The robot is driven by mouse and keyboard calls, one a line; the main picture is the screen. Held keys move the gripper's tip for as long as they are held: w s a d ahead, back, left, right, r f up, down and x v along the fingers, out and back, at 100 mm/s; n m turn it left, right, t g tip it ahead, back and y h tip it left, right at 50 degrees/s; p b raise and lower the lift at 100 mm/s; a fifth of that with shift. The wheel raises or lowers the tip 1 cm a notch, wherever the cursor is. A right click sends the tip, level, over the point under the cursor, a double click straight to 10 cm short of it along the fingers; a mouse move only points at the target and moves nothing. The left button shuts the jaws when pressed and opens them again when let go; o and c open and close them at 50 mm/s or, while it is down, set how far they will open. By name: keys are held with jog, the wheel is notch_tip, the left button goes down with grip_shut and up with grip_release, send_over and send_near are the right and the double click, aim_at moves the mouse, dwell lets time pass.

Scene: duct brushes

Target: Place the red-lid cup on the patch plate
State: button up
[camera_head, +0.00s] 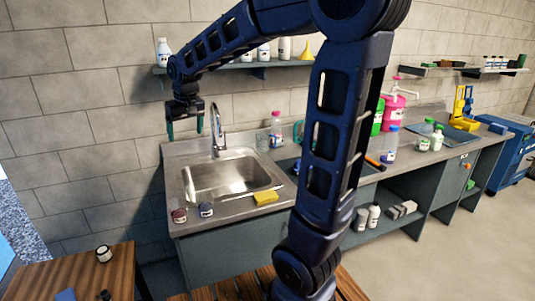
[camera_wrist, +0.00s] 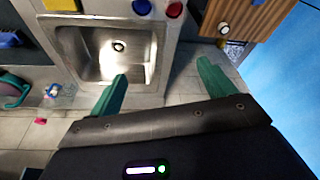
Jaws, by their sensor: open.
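The red-lid cup (camera_head: 179,215) stands on the counter's front left corner, in front of the sink; its red lid also shows at the top of the wrist view (camera_wrist: 174,10). A dark blue-lidded cup (camera_head: 205,210) stands just to its right. My gripper (camera_head: 186,128) is high above the left end of the counter, behind and well apart from the red-lid cup. Its green fingers are spread and empty, as the wrist view (camera_wrist: 162,70) also shows. I cannot tell which surface is the patch plate.
The steel sink (camera_head: 228,180) with a tall faucet (camera_head: 215,130) takes up the counter's left part. A yellow sponge (camera_head: 265,197) lies at the front edge. A wooden table (camera_head: 75,275) at lower left bears a small jar (camera_head: 103,253). A shelf (camera_head: 250,66) with bottles hangs behind my arm.

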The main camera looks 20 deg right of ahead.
jog(key=s+d+f+m+t+h, duration=0.1)
jog(key=s+d+f+m, duration=0.2)
jog(key=s+d, duration=1.7)
jog(key=shift+s+d+m+t, duration=0.25)
jog(key=shift+s+m+t, duration=0.1)
jog(key=shift+m+t, duration=0.05)
